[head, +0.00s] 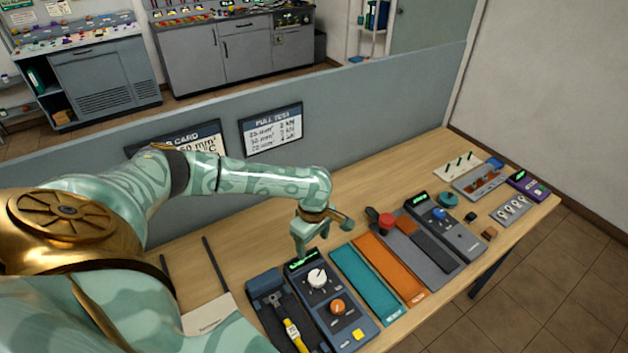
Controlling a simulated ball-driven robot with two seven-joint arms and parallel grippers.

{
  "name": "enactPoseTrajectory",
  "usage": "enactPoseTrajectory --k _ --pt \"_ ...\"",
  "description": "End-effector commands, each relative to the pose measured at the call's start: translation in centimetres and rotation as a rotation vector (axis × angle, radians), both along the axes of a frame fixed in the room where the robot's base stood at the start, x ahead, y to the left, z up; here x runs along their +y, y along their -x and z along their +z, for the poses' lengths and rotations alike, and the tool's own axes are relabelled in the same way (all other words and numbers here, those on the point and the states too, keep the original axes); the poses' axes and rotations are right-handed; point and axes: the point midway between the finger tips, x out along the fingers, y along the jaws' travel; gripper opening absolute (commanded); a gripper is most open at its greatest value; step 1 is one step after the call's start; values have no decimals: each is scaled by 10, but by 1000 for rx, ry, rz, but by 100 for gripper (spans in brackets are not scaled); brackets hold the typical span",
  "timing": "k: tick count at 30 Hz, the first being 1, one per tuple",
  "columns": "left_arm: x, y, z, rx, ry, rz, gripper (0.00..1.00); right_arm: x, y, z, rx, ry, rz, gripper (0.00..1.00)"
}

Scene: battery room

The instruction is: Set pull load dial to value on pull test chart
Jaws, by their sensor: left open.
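The pull test chart (271,129) hangs on the blue-grey partition, with rows in mm² and kN too small to read surely. A card (205,138) beside it is partly hidden by my left arm; "mm²" shows on it. A dark unit below my gripper has a green display, a white dial (317,277), an orange knob (338,307) and a yellow button. Another unit to the right has a blue knob (439,214). I cannot read which dial is pull load. My left gripper (311,246) is open, pointing down just above the white dial's unit. My right gripper is out of view.
A tool with a yellow part (293,335) lies in a tray left of the unit. Teal (364,284) and orange (388,266) mats lie to the right, then a red knob (386,221). Small parts fill the far right end. The partition bounds the wooden bench behind.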

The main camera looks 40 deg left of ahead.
Motion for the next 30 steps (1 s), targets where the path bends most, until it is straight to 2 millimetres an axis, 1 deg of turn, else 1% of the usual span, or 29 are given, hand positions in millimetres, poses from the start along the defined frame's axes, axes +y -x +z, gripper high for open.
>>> enactPoseTrajectory --k 1,4,9,12,15,18,19,23,30 --pt "-3 0 -12 1 3 -2 67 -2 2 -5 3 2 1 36" --pt "-3 0 -38 2 3 -2 67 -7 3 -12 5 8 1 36" --pt "-3 0 -83 1 2 0 67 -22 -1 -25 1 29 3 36" --pt "-3 0 -107 1 3 0 67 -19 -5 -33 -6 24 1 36" --pt "-3 0 -125 0 2 -1 67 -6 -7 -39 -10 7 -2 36" --pt "-4 -1 -137 -1 3 -2 67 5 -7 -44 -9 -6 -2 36" --pt "-4 -1 -139 -1 3 -1 67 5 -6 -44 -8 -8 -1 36" --pt "-3 -1 -145 -1 3 -3 67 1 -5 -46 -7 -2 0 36" --pt "-3 -1 -145 -2 3 -3 67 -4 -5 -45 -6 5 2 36"
